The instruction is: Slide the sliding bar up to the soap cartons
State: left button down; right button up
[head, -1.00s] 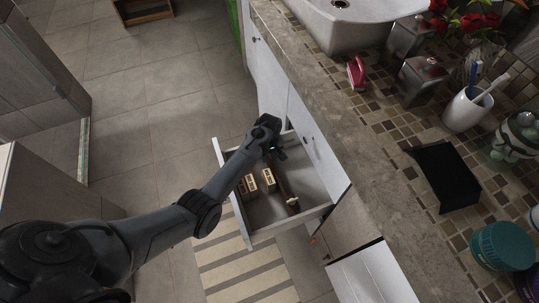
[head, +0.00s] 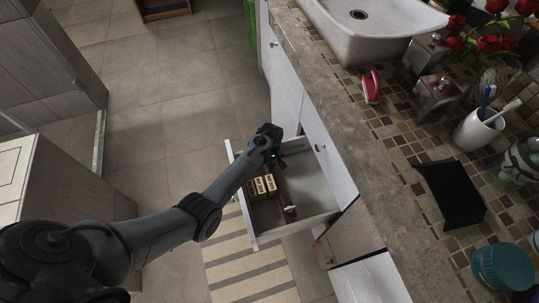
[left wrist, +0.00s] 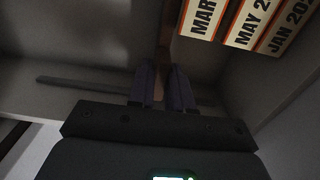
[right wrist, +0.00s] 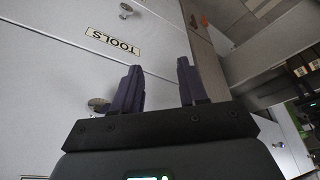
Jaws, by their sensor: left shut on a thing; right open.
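The soap cartons (head: 262,186) stand grouped inside the open drawer, and their date labels (left wrist: 245,22) show at the upper right of the left wrist view. The sliding bar (left wrist: 165,42) is a thin brown strip across the drawer, right beside the cartons; whether it touches them I cannot tell. Its lighter end (head: 290,210) shows in the head view. My left gripper (head: 273,157) reaches into the drawer and is shut on the bar (left wrist: 163,88). My right gripper (right wrist: 157,85) is open and empty in the right wrist view, before a white front labelled TOOLS.
The drawer (head: 315,196) has free floor on the bar's right side. The stone counter (head: 350,140) above it carries a sink, a pink brush (head: 371,87), a black tray (head: 450,195) and a cup (head: 478,130). A striped rug (head: 250,268) lies below.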

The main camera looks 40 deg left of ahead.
pick_arm(q)
jog(key=shift+s+a, duration=0.15)
jog(key=shift+s, duration=0.1)
jog(key=c, duration=1.1)
grip_release()
jog(key=shift+w, duration=0.15)
jog(key=shift+r, duration=0.1)
notch_tip(320, 180, up, 9)
jog(key=p, duration=0.5)
jog(key=shift+r, duration=0.8)
